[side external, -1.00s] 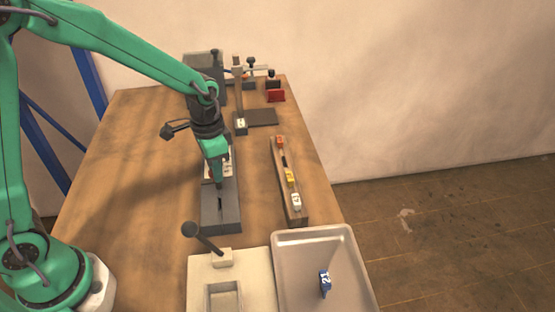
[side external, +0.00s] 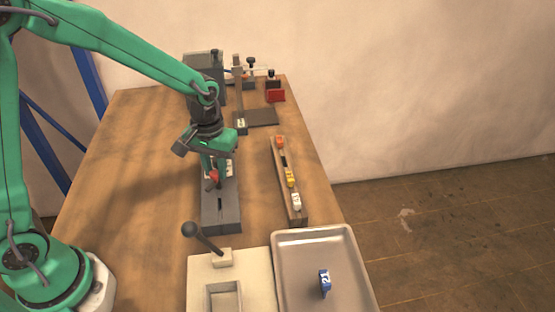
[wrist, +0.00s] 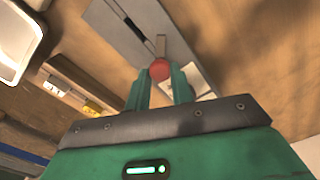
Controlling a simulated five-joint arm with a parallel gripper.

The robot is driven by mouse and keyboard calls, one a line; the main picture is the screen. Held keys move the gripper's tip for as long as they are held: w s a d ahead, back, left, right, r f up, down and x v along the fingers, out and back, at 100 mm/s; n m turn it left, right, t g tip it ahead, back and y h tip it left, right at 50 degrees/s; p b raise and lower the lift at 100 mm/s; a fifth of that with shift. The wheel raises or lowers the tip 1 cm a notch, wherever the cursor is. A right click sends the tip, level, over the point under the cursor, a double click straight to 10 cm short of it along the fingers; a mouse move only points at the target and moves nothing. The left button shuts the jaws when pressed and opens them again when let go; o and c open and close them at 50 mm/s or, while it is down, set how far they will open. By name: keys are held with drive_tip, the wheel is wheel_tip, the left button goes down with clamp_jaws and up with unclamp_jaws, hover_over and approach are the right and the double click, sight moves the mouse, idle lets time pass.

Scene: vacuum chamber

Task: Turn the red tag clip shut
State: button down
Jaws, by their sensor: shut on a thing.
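The red tag clip (wrist: 159,69) shows as a small rounded red piece between the fingertips of my gripper (wrist: 159,82) in the wrist view. In the side view the red clip (side external: 214,175) shows beside the fingertips of my gripper (side external: 218,181), over the grey slotted fixture (side external: 221,219). My gripper points down and is shut on the clip. The fingers hide part of the clip, so I cannot tell how far it is turned. The fixture's dark slot lies in front of the gripper in the side view.
A wooden rack (side external: 295,215) with several coloured tags stands right of the fixture. A metal tray (side external: 339,249) holding a blue tag (side external: 325,282) and a pale lever block (side external: 258,275) are in front. The table's left side is clear.

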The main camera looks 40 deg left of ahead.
sight(215, 171)
drive_tip(key=n, duration=0.4)
drive_tip(key=shift+n, duration=0.3)
drive_tip(key=n, duration=0.3)
drive_tip(key=shift+n, duration=0.4)
drive_tip(key=c, duration=1.2)
unclamp_jaws()
drive_tip(key=shift+r, duration=0.1)
drive_tip(key=shift+r, duration=3.85)
